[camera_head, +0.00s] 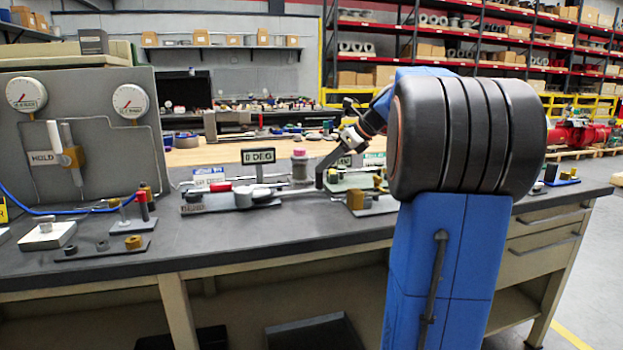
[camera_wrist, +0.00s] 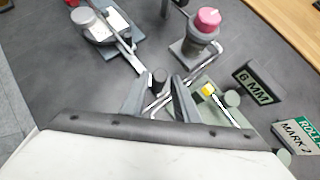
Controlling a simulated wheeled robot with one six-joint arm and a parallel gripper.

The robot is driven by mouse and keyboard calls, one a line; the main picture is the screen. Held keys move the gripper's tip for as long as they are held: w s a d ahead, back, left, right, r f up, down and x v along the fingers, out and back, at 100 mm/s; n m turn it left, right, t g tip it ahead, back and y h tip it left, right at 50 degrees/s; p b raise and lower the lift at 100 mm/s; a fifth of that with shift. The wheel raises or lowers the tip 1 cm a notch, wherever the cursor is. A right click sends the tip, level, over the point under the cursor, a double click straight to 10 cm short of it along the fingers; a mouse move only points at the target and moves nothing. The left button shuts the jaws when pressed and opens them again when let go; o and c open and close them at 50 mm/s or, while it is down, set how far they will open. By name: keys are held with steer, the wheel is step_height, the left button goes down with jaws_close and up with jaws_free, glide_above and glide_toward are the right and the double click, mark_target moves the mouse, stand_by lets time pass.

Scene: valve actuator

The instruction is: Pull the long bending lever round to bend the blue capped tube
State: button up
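The tube bender (camera_head: 235,197) sits on the bench in the head view, with a red grip at its left. In the wrist view its round grey former (camera_wrist: 84,17) is at the upper left. The long lever (camera_wrist: 128,55) runs from there down to a dark upright handle post (camera_wrist: 159,77); the post also shows in the head view (camera_head: 319,178). My gripper (camera_wrist: 160,84) is open, with the post between or just beyond its fingertips; a gap shows beside it. I cannot make out the blue capped tube.
A pink-capped cylinder (camera_wrist: 207,20) on a grey block stands close beyond my fingers. A green-based fixture with bent rods and a yellow cap (camera_wrist: 208,89) is close on the right, before the 6 MM sign (camera_wrist: 258,84). The 0 DEG sign (camera_head: 258,156) stands behind the bender.

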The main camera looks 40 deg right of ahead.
steer(key=x, duration=0.7)
steer(key=shift+w+a+f, duration=0.1)
steer(key=shift+w+f, duration=0.1)
steer(key=shift+w, duration=0.05)
steer(key=shift+c, duration=0.6)
jaws_close()
